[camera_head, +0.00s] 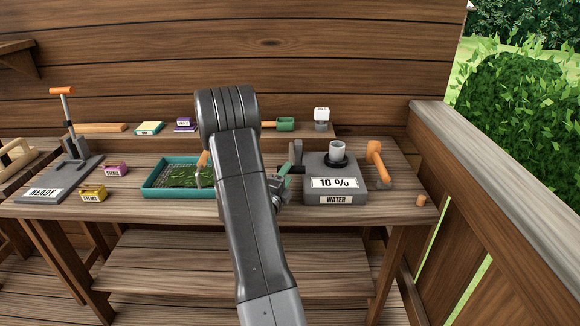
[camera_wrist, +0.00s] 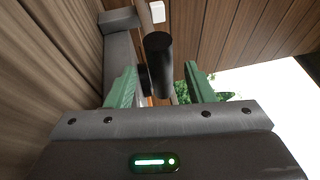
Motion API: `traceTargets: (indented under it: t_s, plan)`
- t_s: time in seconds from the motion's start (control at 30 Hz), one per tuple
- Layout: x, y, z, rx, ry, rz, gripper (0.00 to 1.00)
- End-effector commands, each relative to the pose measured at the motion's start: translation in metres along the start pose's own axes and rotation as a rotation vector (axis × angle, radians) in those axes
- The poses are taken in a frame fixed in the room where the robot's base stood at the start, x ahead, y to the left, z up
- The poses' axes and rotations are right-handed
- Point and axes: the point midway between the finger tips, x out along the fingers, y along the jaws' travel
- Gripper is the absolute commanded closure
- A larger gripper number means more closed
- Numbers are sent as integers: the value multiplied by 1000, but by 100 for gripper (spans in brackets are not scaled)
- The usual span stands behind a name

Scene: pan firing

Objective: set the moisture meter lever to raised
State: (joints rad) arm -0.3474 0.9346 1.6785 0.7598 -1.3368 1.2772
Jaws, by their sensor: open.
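The moisture meter (camera_head: 335,184) is a grey box on the bench, right of centre in the head view, with a "10 %" display, a "WATER" plate and a round cup on top. My gripper (camera_head: 289,168) is at its left side, with green fingers. In the wrist view the fingers are open (camera_wrist: 160,74), and a black cylinder (camera_wrist: 158,54), seemingly the lever's grip, stands between or just beyond them. I cannot tell whether they touch it. The lever is mostly hidden in the head view, so its setting is unclear. The grey housing (camera_wrist: 118,50) shows at left.
A teal tray (camera_head: 150,191) of leaves lies left of my arm. A railing (camera_head: 500,170) bounds the right.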

Motion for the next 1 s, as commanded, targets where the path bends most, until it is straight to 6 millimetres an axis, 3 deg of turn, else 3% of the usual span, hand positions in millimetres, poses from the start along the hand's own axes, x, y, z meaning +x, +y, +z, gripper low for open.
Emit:
traceTargets:
  t_s: [0.23,0.57,0.6,0.83,1.0]
  plan:
    - [29,-1,0,0,1,-1,52]
    - [34,0,0,-1,-1,0,52]
    - [34,0,0,0,-1,0,54]
    - [33,0,0,0,-1,0,99]
    - [34,0,0,0,0,-1,100]
